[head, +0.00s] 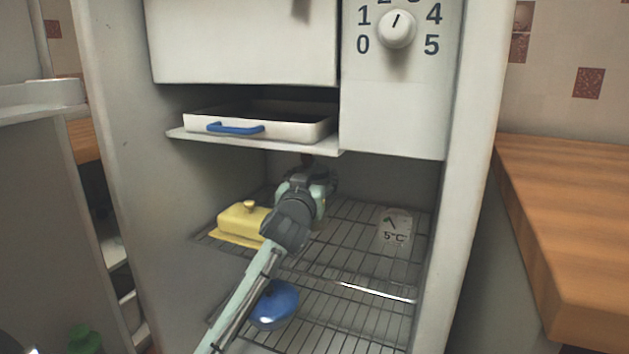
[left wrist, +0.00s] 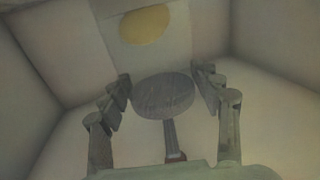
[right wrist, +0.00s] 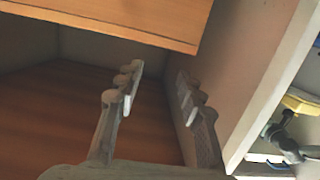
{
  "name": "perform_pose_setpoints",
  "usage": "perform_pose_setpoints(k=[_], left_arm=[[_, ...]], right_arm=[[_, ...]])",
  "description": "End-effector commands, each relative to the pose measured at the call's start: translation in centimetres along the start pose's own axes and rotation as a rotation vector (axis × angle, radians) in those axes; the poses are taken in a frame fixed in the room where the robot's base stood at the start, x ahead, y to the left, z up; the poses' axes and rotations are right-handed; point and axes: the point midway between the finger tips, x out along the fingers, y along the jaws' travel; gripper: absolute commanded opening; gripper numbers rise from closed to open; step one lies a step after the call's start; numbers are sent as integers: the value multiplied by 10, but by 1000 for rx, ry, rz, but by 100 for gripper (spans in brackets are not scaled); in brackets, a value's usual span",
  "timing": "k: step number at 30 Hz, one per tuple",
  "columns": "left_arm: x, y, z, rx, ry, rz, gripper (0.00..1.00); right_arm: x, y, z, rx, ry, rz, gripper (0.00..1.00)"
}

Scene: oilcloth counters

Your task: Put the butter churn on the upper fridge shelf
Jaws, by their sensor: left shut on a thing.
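The upper fridge shelf (head: 345,250) is a wire rack in the fridge. My left gripper (head: 312,175) is inside the fridge above this rack. In the left wrist view its fingers (left wrist: 165,90) are shut on a grey round disc with a short stem and a brown end, which I take to be the butter churn (left wrist: 168,98). I cannot tell whether the churn touches the rack. My right gripper (right wrist: 160,85) is open and empty near wooden panels.
A yellow butter dish (head: 241,222) stands left on the upper rack, close to my left gripper. A round 5°C thermometer (head: 395,228) is at the right. A white tray (head: 290,126) with a blue handle sits above. A blue lidded pot (head: 274,304) is on the rack below.

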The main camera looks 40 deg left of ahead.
Motion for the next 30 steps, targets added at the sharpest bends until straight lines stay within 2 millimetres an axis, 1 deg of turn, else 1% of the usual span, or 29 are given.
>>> perform_pose_setpoints(k=[1, 4, 5, 6, 9, 21, 22, 26, 27, 30], left_arm=[[9, 0, -4, 1, 7, -1, 4], [26, -1, -4, 1, 8, -1, 4], [25, 0, 3, 1, 5, 1, 4], [24, 0, 8, 2, 4, 1, 4], [23, 0, 12, -1, 6, 1, 4], [23, 0, 14, -1, 7, 1, 4], [23, 0, 17, 0, 0, 1, 66], [23, 0, 17, 0, 0, 1, 82], [23, 0, 17, 0, 0, 0, 84], [23, 0, 17, 0, 0, 0, 84]], right_arm=[[0, -1, -1, 1, 6, -1, 38], [0, -3, -6, 4, 29, -6, 38], [0, -5, -7, 6, 43, -10, 38], [1, -9, -16, 13, 80, -19, 38], [0, -12, -25, 17, 117, -24, 38], [0, -13, -28, 19, 134, -26, 38], [0, -13, -29, 19, 136, -26, 38], [0, -13, -29, 19, 135, -26, 38], [0, -13, -29, 19, 135, -26, 38], [0, -13, -29, 19, 135, -26, 38]])
